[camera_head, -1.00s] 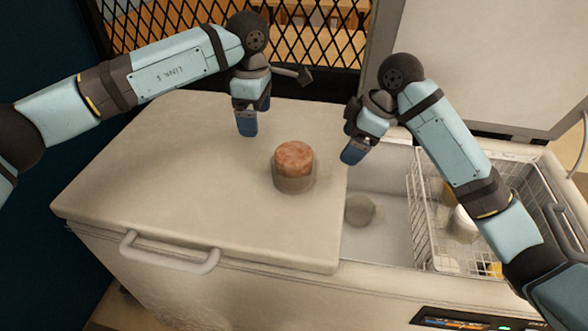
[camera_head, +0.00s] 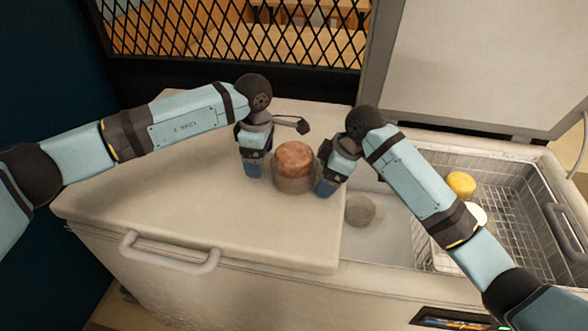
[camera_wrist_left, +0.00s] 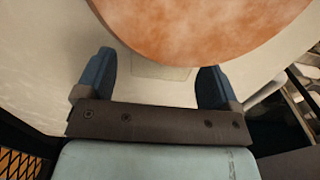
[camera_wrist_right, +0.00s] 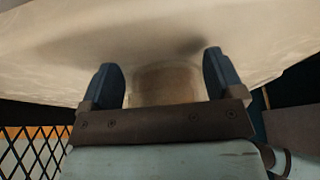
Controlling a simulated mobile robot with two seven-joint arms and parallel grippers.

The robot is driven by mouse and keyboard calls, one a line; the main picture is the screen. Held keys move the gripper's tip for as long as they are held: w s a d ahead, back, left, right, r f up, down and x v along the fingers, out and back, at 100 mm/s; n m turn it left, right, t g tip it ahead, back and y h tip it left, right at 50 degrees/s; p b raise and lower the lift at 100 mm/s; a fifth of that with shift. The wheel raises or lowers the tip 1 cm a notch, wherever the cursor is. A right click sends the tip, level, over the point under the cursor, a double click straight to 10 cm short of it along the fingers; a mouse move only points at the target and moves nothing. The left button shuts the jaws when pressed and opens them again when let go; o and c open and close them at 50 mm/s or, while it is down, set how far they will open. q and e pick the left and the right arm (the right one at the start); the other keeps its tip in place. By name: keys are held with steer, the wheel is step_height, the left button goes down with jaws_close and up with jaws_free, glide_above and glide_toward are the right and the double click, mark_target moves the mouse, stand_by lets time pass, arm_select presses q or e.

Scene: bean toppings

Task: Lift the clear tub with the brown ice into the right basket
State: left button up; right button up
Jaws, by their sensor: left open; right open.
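The clear tub (camera_head: 293,184) with brown ice (camera_head: 294,158) stands upright on the closed left lid of the chest freezer. My left gripper (camera_head: 254,170) is open, low at the tub's left side. My right gripper (camera_head: 327,187) is open, close at its right side; contact cannot be told. In the left wrist view the brown ice (camera_wrist_left: 200,25) lies ahead of my open fingers (camera_wrist_left: 153,78). In the right wrist view a pale brown translucent shape, likely the tub (camera_wrist_right: 165,85), shows between my open fingers (camera_wrist_right: 160,78). The right wire basket (camera_head: 520,225) is partly behind my right arm.
The basket holds a yellow-topped tub (camera_head: 461,185) and a white-topped item (camera_head: 478,213), partly hidden. A grey round item (camera_head: 360,210) lies in the open freezer bay beside the lid. The lid (camera_head: 150,190) is otherwise clear. A raised panel (camera_head: 480,75) and black mesh (camera_head: 240,40) stand behind.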

arm_select(q)
steer(key=c, duration=1)
arm_select(e)
steer(key=c, duration=1)
arm_select(q)
steer(key=shift+r, duration=0.2)
arm_select(e)
steer(key=shift+r, duration=0.2)
